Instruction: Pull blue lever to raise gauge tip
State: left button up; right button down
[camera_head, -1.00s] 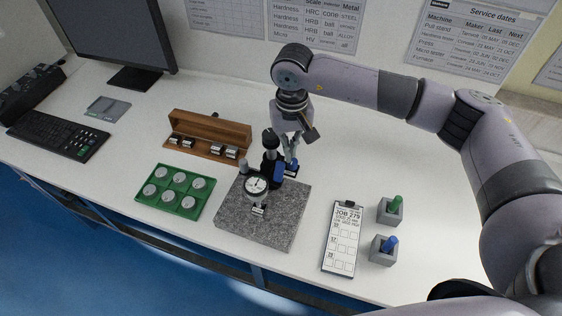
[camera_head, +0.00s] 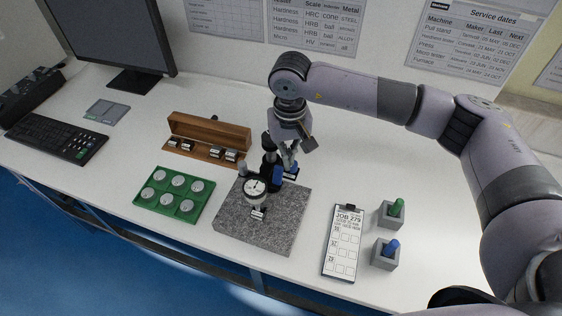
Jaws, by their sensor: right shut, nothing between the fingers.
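The dial gauge (camera_head: 255,187) with a white face stands on a granite plate (camera_head: 282,229), held by a dark stand post (camera_head: 268,148). A blue part, which looks like the lever (camera_head: 279,172), shows beside the post on its right. My right gripper (camera_head: 290,166) points down just behind and right of the post, close to the blue part. Its fingers are shut with nothing between them. I cannot tell whether they touch the blue part. The gauge tip is too small to make out. My left gripper is not in view.
A green tray (camera_head: 150,205) of several metal discs lies left of the plate. A wooden box (camera_head: 210,128) stands behind. A clipboard (camera_head: 342,268) and two grey blocks with a green peg (camera_head: 397,207) and blue peg (camera_head: 392,247) are at right.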

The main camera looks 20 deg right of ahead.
jog(key=shift+s+a, duration=0.9)
jog(key=shift+s, duration=0.3)
dwell(0.5)
jog(key=shift+w+d+r, duration=0.1)
jog(key=shift+w, duration=0.05)
notch_tip(320, 180, up, 8)
jog(key=p, duration=0.1)
jog(key=shift+w+d, duration=0.25)
jog(key=shift+w, duration=0.1)
dwell(0.7)
dwell(0.5)
